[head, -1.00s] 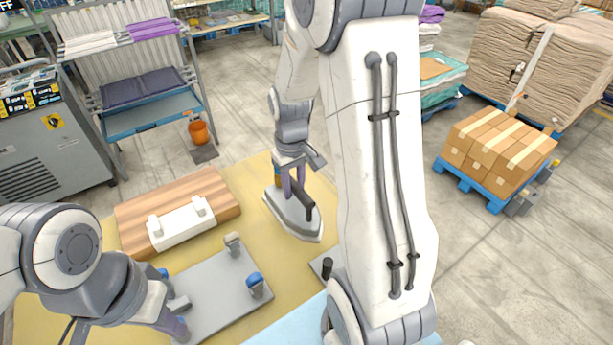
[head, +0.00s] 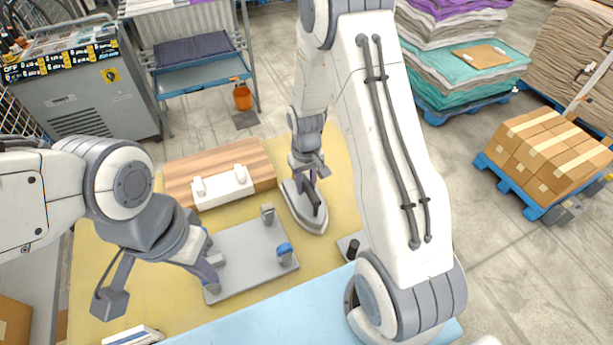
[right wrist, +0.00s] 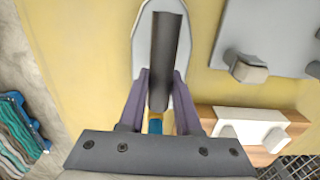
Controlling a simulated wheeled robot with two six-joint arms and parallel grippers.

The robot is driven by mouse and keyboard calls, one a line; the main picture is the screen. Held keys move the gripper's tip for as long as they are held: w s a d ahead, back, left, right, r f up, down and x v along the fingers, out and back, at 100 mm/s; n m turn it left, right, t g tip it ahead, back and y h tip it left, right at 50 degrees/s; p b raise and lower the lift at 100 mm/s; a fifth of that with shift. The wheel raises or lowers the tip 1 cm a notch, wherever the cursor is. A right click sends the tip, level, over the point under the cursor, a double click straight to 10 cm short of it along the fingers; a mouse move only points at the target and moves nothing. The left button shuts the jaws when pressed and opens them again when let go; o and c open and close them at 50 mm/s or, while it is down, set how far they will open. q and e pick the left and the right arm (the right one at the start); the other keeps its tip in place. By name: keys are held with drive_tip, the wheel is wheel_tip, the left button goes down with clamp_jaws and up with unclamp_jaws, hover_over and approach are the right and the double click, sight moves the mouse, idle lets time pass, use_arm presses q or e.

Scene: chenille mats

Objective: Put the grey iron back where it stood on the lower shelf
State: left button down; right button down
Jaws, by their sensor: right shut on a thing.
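The grey iron (head: 299,208) with its black handle is on or just above the yellow mat, right of the wooden board; I cannot tell whether it touches. My right gripper (head: 309,184) points down and is shut on the iron. In the right wrist view the purple fingers (right wrist: 161,88) stand on either side of the black handle (right wrist: 165,50), over the pale iron body (right wrist: 184,28). My left gripper (head: 210,278) is low at the left edge of a grey plate; its jaw opening is not clear. A shelf rack (head: 153,85) with a lower blue tray shelf (head: 195,78) stands behind.
A grey plate (head: 240,262) with small upright blocks lies in front of the wooden board (head: 262,160), which bears a white piece (head: 222,188). A light blue mat (head: 270,325) covers the front. An orange bucket (head: 242,97) stands by the rack. Boxes (head: 545,150) stand on a blue pallet at right.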

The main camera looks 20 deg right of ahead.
drive_tip(key=shift+w+f, duration=0.1)
drive_tip(key=c, duration=0.6)
unclamp_jaws()
